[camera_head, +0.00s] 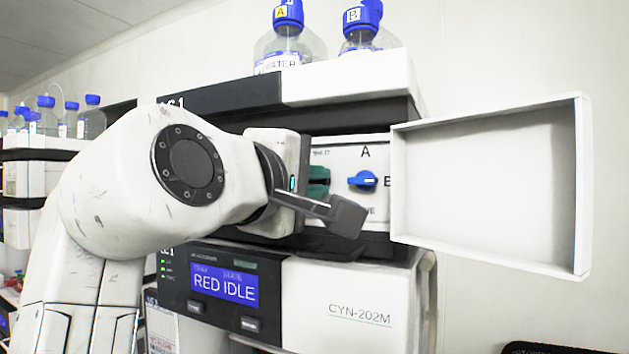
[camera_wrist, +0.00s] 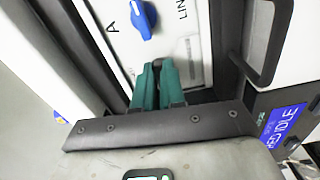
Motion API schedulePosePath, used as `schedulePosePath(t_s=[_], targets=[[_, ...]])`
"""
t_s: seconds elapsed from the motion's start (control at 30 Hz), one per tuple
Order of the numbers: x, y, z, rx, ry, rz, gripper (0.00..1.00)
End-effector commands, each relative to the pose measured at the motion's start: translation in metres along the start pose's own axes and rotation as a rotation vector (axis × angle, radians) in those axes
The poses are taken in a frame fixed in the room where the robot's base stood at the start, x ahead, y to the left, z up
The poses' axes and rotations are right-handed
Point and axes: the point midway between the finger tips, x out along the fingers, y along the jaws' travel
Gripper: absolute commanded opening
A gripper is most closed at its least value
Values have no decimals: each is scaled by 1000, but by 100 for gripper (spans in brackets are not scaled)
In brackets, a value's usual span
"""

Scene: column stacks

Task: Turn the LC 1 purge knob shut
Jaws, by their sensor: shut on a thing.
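The LC 1 stack (camera_head: 222,94) stands in front of me with a white valve panel (camera_head: 335,152) uncovered in its upper module. My gripper (camera_head: 318,181) reaches in from the left, its green fingers at the panel's left part. In the wrist view the fingers are close together around a small dark knob (camera_wrist: 158,64), mostly hidden between them. They are shut on it; its turn angle cannot be read. A blue knob (camera_head: 363,181) sits to the right of the fingers, apart from them, near the letters A and B. It also shows in the wrist view (camera_wrist: 145,19).
A white door (camera_head: 490,190) stands open to the right of the panel. Below, a lower module (camera_head: 350,300) has a blue display (camera_head: 223,287) reading "RED IDLE". Blue-capped bottles (camera_head: 289,44) stand on top. Another stack (camera_head: 25,175) is at the far left.

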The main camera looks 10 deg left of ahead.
Motion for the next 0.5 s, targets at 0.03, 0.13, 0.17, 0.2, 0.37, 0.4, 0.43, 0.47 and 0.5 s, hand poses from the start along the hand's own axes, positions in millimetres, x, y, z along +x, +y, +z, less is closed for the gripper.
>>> schedulePosePath(t_s=[0.03,0.13,0.17,0.2,0.37,0.4,0.43,0.47,0.5], targets=[[0,-1,0,-1,-1,-2,0],[0,-1,0,1,-1,-2,0],[0,-1,0,2,-1,-2,0],[0,-1,0,6,-1,-2,0],[0,-2,0,44,-1,-2,0],[0,-2,0,61,-2,-3,0],[1,-2,0,75,-2,-3,0],[1,-2,0,92,-2,-3,0],[1,-2,0,116,-2,-2,0]])
